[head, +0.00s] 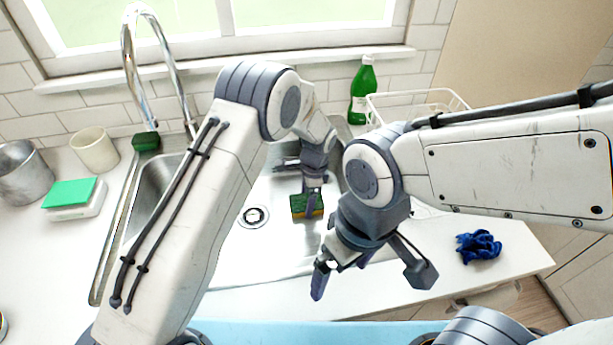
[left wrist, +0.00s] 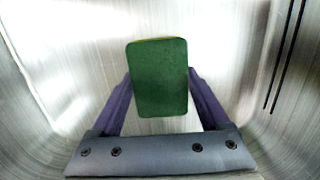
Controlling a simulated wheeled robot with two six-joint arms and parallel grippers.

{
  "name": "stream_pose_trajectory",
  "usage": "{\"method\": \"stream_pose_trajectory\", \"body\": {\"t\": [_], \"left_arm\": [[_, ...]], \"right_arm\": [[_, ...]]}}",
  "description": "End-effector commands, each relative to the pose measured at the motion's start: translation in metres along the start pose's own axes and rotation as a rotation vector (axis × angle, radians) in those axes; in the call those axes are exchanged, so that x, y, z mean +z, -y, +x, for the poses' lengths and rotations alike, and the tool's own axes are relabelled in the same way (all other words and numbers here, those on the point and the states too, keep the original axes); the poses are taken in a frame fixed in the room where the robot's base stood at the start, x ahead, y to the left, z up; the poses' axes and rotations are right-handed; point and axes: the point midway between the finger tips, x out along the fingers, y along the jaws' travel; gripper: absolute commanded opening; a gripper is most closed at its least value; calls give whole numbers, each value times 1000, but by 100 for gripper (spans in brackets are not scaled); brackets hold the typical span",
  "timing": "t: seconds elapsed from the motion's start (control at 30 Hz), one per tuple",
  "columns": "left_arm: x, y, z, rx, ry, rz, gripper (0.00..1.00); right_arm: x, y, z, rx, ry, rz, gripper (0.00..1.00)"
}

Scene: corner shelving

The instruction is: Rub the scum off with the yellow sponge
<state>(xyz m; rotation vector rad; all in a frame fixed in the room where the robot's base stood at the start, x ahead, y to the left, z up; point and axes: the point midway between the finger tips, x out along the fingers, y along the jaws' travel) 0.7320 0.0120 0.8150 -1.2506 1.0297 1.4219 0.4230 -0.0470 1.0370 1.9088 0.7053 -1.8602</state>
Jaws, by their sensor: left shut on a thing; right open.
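My left gripper (head: 313,184) is shut on a sponge (head: 307,206) with a dark green face and a yellow layer. It holds the sponge inside the steel sink, right of the drain (head: 255,216). In the left wrist view the sponge (left wrist: 160,80) sits between the fingers, green face toward the camera, with a thin yellow edge at its top. Brushed metal walls surround it. I cannot tell whether the sponge touches the sink. No scum can be made out clearly. My right gripper (head: 369,277) is open and empty over the front counter.
A tall faucet (head: 128,65) rises behind the sink. A green bottle (head: 363,92) and a white wire rack (head: 430,100) stand at the back right. A blue cloth (head: 479,247) lies on the right counter. A green-topped block (head: 70,193), a cup (head: 94,150) and a metal pot (head: 22,172) are left.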

Motion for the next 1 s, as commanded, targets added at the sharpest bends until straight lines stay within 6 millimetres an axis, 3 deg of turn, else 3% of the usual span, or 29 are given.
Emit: {"method": "stream_pose_trajectory", "body": {"t": [0.03,0.2,0.6,1.0], "left_arm": [[2,1,-20,-6,-6,-2,27],[13,2,-33,0,-3,-14,27],[20,2,-68,0,-4,-17,27],[21,2,-76,0,-4,-16,27]], "right_arm": [[0,1,-9,0,0,0,100],[-1,2,-21,0,-1,0,100],[-3,4,-50,0,-1,0,100],[-3,4,-55,0,0,0,100]]}}
